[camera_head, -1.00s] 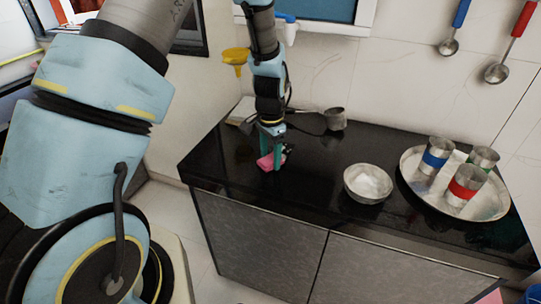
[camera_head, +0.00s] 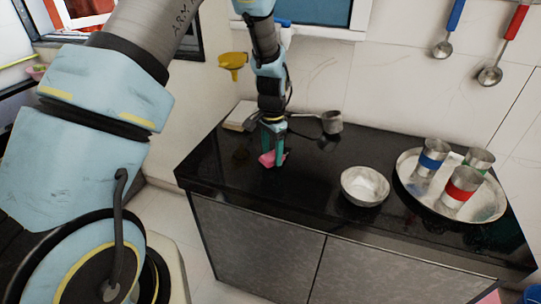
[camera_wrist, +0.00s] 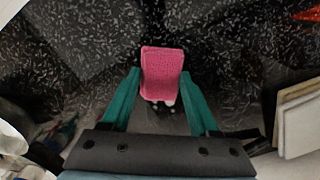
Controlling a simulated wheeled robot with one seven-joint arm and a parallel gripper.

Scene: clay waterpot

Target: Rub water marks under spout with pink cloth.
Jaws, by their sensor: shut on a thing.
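My gripper (camera_head: 272,140) points down at the left part of the black countertop, shut on the pink cloth (camera_head: 272,160). In the wrist view the cloth (camera_wrist: 162,72) is a folded pink pad between the teal fingers of my gripper (camera_wrist: 160,85). The cloth is at or very near the counter surface; I cannot tell for sure if it touches. Water marks are not clear on the dark speckled top.
A pale stack (camera_head: 240,115) lies behind left. A metal bowl (camera_head: 365,187) and a round tray (camera_head: 410,190) with metal cups are at right.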

